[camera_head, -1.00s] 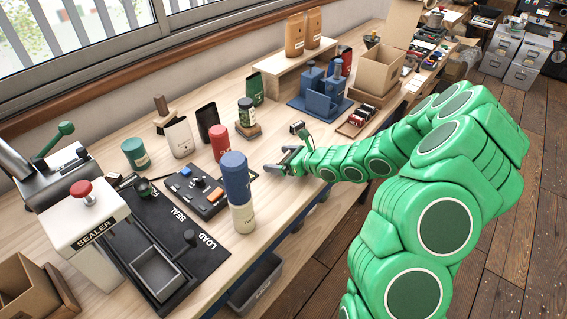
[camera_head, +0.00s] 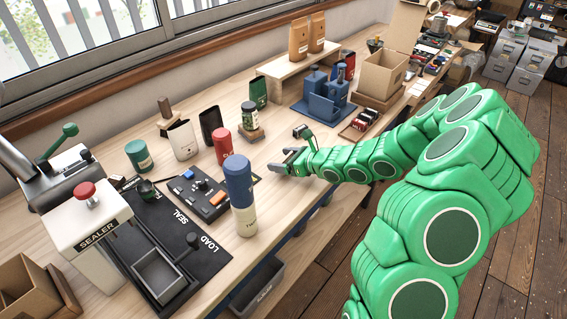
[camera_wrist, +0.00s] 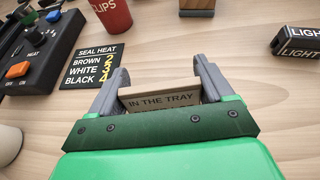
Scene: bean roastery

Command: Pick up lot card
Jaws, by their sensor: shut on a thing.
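My gripper (camera_head: 288,162) is low over the bench's front edge, in the middle of the head view. In the wrist view my gripper (camera_wrist: 158,88) has its two grey fingers on either side of a small tan card (camera_wrist: 160,100), taken as the lot card. The card reads "IN THE TRAY" in dark letters; a second line below is mostly hidden by the gripper's green body. The fingers are shut on the card's two sides. I cannot tell whether the card touches the bench. In the head view the card is too small to make out.
A black "SEAL HEAT" card (camera_wrist: 93,68) and a control box (camera_wrist: 35,55) lie left of my gripper. A blue-and-cream cylinder (camera_head: 240,195) stands nearby. Bare wood surrounds the fingers.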

